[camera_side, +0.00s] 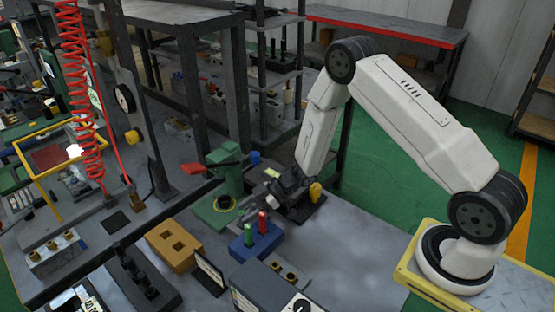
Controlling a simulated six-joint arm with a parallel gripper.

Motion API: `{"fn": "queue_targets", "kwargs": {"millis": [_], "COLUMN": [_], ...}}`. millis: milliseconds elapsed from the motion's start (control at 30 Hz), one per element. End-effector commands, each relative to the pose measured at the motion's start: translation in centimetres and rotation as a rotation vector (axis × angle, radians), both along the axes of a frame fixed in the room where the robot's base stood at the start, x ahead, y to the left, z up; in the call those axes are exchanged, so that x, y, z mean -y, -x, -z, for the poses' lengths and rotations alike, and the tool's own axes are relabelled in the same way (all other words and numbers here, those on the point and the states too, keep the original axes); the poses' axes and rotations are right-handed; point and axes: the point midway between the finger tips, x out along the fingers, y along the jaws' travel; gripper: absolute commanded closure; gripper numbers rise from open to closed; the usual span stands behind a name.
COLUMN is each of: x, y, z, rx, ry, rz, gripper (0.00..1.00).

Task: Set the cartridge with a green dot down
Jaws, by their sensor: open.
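My gripper (272,190) is open at the end of the white arm, above the grey table and just right of a green fixture (230,180). I see nothing clearly held between its fingers. A blue block (258,246) stands on the table below and left of the gripper. It bears a green upright piece (249,236) and a red upright piece (262,224). I cannot make out a green dot on any cartridge at this size, so which piece is the cartridge is unclear.
A yellow block with square holes (174,246) lies left of the blue block. A grey box with a dial (268,289) stands in front. A yellow knob (315,192) is close right of my gripper. The table (345,252) is clear to the right.

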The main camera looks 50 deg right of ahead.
Motion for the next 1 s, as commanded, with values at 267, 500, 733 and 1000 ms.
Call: {"fn": "queue_targets", "kwargs": {"millis": [267, 500, 733, 1000], "x": [3.6, 6.2, 7.3, 7.4], "y": [2.0, 3.6, 4.3, 4.4], "z": [-2.4, -4.1, -4.8, -4.9], "rx": [0.004, 0.006, 0.005, 0.005], "ry": [0.0, -0.001, -0.002, -0.002], "rz": [0.004, 0.003, 0.0, -0.001], "gripper": [0.39, 0.39, 0.39, 0.39]}}
